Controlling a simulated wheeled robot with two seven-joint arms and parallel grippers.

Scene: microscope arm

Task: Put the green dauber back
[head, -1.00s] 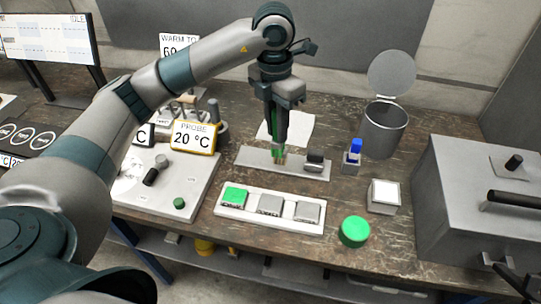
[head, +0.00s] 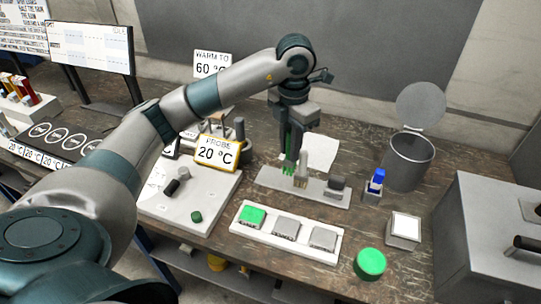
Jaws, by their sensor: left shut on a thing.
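My left gripper (head: 294,165) points straight down over the grey holder plate (head: 268,178) in the middle of the bench. It is shut on the green dauber (head: 288,168), which shows as a green strip between and beside the fingers. The dauber is upright, with its lower end close to the plate; I cannot tell whether it touches or sits in a slot. A pale upright piece shows beside it, partly covered by the fingers. A dark block (head: 337,184) stands at the plate's right end. My right gripper is not in view.
In front lies a white tray (head: 262,232) with a green pad and two grey pads. A green round lid (head: 370,262), a white-topped block (head: 405,226), a blue-capped item (head: 377,180) and an open metal bin (head: 408,160) stand to the right. A PROBE 20 °C sign (head: 217,152) stands left.

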